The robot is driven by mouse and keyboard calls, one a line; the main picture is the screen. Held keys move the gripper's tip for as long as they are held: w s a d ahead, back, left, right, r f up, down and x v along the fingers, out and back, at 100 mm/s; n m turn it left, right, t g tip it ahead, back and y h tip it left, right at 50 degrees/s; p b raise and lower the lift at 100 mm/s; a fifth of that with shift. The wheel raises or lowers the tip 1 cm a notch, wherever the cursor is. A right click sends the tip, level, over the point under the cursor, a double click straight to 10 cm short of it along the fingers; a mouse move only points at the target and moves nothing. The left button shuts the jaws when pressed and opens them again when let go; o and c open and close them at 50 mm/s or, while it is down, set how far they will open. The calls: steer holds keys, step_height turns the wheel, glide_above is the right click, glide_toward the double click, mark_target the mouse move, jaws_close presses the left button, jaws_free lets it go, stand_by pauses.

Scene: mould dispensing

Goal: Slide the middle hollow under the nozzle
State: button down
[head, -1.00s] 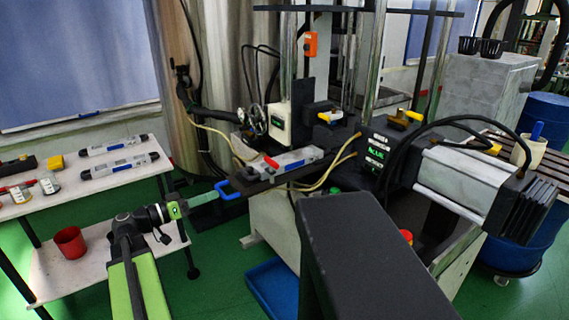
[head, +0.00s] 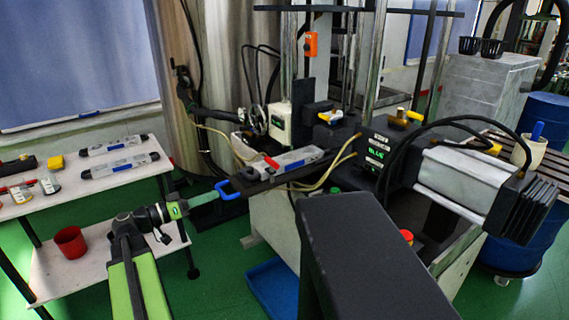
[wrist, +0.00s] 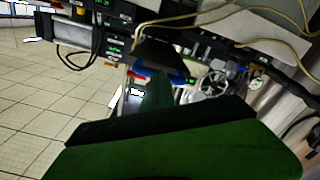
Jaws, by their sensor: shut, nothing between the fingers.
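The blue U-shaped handle (head: 231,188) sits at the near left end of a dark slide rail (head: 262,181) on the machine. A grey block with a blue mark (head: 297,159) lies on the rail, with a red part (head: 271,162) at its left end. I cannot make out the hollows or the nozzle. My gripper (head: 214,194) is shut, with its slim teal fingers pointing at the blue handle. Its tip is at or very near the handle; contact cannot be told. The handle also shows in the wrist view (wrist: 174,78), beyond my gripper (wrist: 157,92).
A white table (head: 100,185) on the left holds similar grey blocks (head: 118,164); a red cup (head: 70,242) stands on its lower shelf. Yellow hoses (head: 330,175) hang by the rail. A blue tray (head: 272,288) lies on the green floor below the machine.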

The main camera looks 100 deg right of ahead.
mark_target(244, 182)
steer(key=shift+x, duration=9.55)
steer(key=shift+w, duration=0.1)
steer(key=shift+v, duration=3.4)
